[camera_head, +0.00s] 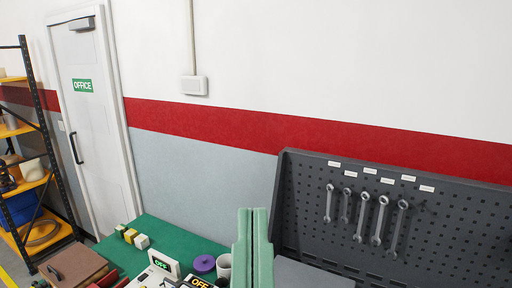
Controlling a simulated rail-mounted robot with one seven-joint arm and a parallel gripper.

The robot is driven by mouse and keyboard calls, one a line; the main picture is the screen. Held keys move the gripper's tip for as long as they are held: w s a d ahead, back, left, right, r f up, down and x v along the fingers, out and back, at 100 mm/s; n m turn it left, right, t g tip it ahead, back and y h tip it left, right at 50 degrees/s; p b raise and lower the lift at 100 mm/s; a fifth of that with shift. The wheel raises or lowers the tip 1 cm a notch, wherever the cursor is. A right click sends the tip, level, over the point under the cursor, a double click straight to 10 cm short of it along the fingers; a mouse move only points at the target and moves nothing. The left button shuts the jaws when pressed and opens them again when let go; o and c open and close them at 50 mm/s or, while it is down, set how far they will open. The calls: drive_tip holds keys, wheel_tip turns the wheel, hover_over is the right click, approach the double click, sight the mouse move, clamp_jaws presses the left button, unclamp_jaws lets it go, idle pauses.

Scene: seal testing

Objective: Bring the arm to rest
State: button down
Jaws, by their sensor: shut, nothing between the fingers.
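My gripper (252,215) shows at the bottom middle as two pale green fingers side by side, pointing up in the picture. The fingers are shut together with only a thin dark line between them, and nothing is held. They stand in front of the left part of the grey pegboard's base and the right end of the green bench top. The rest of my arm is out of view below the frame.
A green bench top (160,236) holds small blocks (131,236), a purple disc (204,263), a grey cup (224,267) and a device marked OFF (163,264). A pegboard (450,235) with several wrenches (361,217) stands right. A shelf rack (33,150) and office door (93,130) are left.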

wheel_tip(320, 180, up, 10)
drive_tip(key=p, duration=0.6)
drive_tip(key=shift+r+p, duration=0.15)
drive_tip(key=shift+p, duration=0.15)
